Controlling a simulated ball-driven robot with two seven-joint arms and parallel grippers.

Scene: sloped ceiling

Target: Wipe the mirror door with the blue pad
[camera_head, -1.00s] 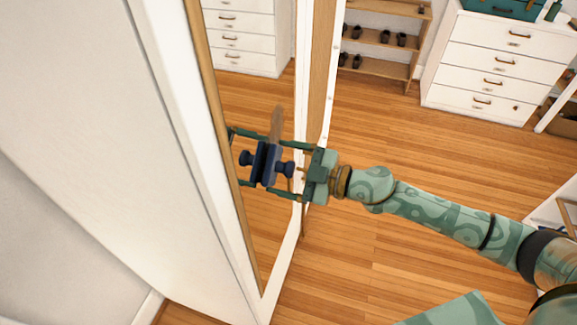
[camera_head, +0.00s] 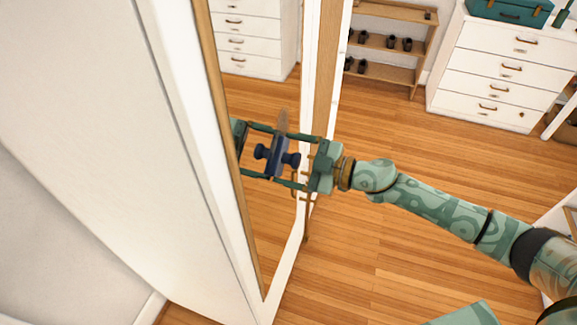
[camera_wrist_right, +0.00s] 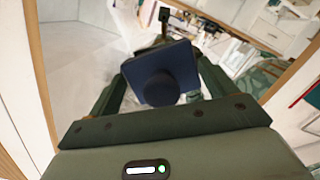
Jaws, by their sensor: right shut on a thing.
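The mirror door (camera_head: 263,225) is a tall glass in a thin wooden frame, seen steeply from above in the head view. A brown smear (camera_head: 283,119) shows on the glass just above the pad. My right gripper (camera_head: 281,156) is shut on the blue pad (camera_head: 281,157) by its round knob, with the pad's flat face toward the glass. The pad meets its own reflection, so it seems to touch the mirror or nearly so. In the right wrist view the blue pad (camera_wrist_right: 176,66) and knob sit between the fingers. My left gripper is out of view.
A white drawer chest (camera_head: 497,65) with a green case (camera_head: 510,11) on top stands at the back right. A wooden shoe rack (camera_head: 388,58) stands beside it.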

